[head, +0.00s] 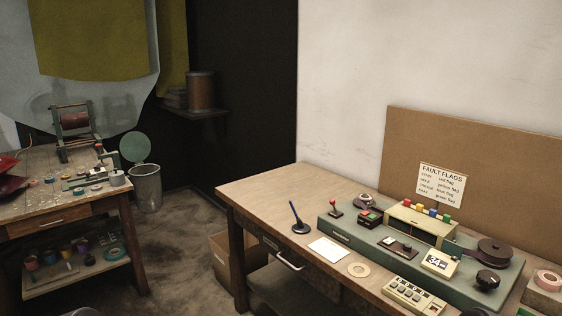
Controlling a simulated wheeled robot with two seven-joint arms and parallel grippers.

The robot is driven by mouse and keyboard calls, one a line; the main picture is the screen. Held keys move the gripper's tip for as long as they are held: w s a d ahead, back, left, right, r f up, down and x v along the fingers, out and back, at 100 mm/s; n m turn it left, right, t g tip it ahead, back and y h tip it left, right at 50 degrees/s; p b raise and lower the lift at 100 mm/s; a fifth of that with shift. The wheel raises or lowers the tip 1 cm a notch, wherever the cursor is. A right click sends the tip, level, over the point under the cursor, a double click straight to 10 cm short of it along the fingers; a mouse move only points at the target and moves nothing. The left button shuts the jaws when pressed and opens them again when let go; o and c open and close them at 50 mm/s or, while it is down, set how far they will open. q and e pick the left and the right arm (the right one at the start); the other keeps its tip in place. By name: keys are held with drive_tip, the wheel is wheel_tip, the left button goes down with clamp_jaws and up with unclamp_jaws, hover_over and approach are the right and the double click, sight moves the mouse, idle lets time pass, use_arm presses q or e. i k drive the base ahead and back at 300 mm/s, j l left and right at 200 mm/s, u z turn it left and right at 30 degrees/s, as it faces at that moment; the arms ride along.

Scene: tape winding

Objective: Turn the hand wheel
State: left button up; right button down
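A long green machine base (345,232) lies on the wooden bench at the right. A small black round wheel or knob (488,279) stands at its near right end and looks like the hand wheel; its handle is too small to make out. A dark flat reel (496,251) sits just behind it. A beige housing (420,222) with several coloured flags on top stands mid-base. A white counter (439,263) reading 34 is left of the black wheel. Neither of my grippers shows, and nothing touches the wheel.
Another workbench (60,221) and a bin (147,188) stand left.

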sight(487, 279)
drive_tip(key=z, duration=1.35)
drive_tip(key=i+j+u, duration=0.15)
drive_tip(key=u, duration=0.15)
drive_tip(key=i+j+u, duration=0.15)
drive_tip(key=u, duration=0.15)
drive_tip(key=j, duration=0.1)
